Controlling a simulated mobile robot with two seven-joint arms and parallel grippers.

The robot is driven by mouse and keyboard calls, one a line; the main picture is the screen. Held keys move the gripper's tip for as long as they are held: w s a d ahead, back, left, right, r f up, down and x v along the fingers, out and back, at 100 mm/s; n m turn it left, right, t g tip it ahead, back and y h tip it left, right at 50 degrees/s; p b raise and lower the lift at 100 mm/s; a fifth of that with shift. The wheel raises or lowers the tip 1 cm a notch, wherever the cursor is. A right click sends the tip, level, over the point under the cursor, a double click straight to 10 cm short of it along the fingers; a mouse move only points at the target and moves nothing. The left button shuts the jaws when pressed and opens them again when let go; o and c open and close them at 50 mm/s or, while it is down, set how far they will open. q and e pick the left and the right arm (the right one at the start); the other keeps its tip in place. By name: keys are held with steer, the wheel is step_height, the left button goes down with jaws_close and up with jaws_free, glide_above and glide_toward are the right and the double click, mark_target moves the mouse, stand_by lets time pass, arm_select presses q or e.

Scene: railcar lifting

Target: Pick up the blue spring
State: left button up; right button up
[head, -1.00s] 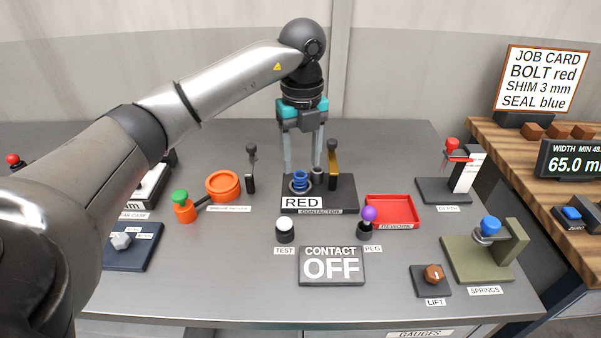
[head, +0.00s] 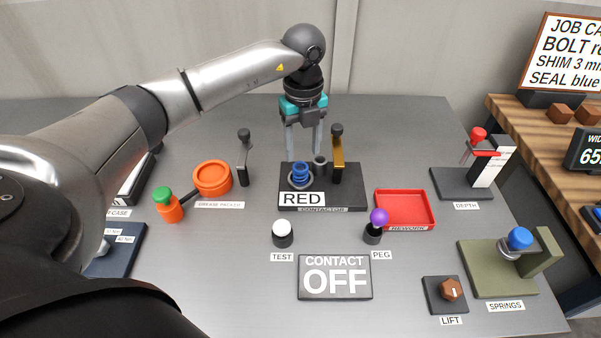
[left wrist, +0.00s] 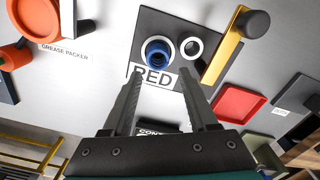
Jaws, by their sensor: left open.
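A blue spring-like coil (head: 300,173) stands upright in a round socket on the dark contactor base (head: 349,198), behind the RED sign. It also shows from above in the left wrist view (left wrist: 157,52). My left gripper (head: 304,151) points down, open and empty, above and behind the coil, apart from it. In the left wrist view my left gripper's fingers (left wrist: 162,74) are spread, with the coil beyond their tips. Another blue-topped piece with a metal coil (head: 519,241) sits on the green SPRINGS stand (head: 490,278) at the right. My right gripper is out of view.
A yellow lever (head: 338,158) and an empty ring socket (head: 320,165) are right of the coil. A red rework tray (head: 404,222) and purple-topped peg (head: 378,219) are front right.

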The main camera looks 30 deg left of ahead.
mark_target(301, 166)
arm_select(q)
steer(key=shift+a+f, duration=0.15)
steer(key=shift+f, duration=1.65)
steer(key=shift+a+f, duration=0.15)
steer(key=shift+f, duration=1.6)
steer(key=shift+c, duration=0.2)
steer(key=shift+w, duration=0.1)
jaws_close()
steer(key=shift+r, duration=0.1)
